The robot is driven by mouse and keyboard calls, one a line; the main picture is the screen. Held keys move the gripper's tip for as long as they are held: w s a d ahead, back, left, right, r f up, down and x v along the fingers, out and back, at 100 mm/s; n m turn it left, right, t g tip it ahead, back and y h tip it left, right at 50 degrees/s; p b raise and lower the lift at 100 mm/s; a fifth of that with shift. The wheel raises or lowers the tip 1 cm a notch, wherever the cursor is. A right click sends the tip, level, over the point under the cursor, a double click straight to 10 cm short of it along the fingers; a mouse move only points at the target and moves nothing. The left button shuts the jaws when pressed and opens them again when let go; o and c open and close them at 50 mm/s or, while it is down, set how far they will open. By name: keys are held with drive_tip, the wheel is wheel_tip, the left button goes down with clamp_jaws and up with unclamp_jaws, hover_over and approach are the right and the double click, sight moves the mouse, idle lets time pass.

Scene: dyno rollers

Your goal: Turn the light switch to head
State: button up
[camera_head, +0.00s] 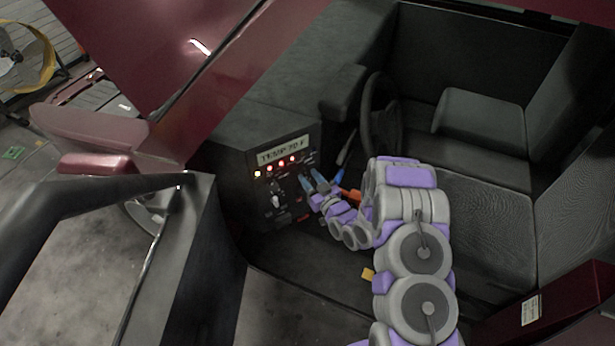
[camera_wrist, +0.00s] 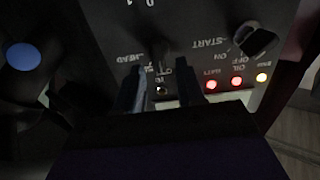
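The control panel (camera_head: 262,190) is at the car's left dash, under a display reading TEMP 70 F. The wrist view shows the panel (camera_wrist: 200,20) upside down. The light switch (camera_wrist: 163,58) appears as a dark, dim shape beside the HEAD label; its exact angle is hard to tell. My gripper (camera_head: 316,182) is at the panel's right side. In the wrist view my gripper (camera_wrist: 158,90) has its two dark fingers apart, with the switch roughly between and just beyond their tips. I cannot tell whether they touch it. In the head view the switch is not clear.
A larger knob (camera_wrist: 256,40) by the START and ON labels is right of the fingers; it also shows in the head view (camera_head: 276,200). Lit red and yellow lamps (camera_wrist: 236,81) line the panel. The steering wheel (camera_head: 381,118) is right of the panel.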

drive_tip(key=shift+x, duration=0.95)
clamp_jaws()
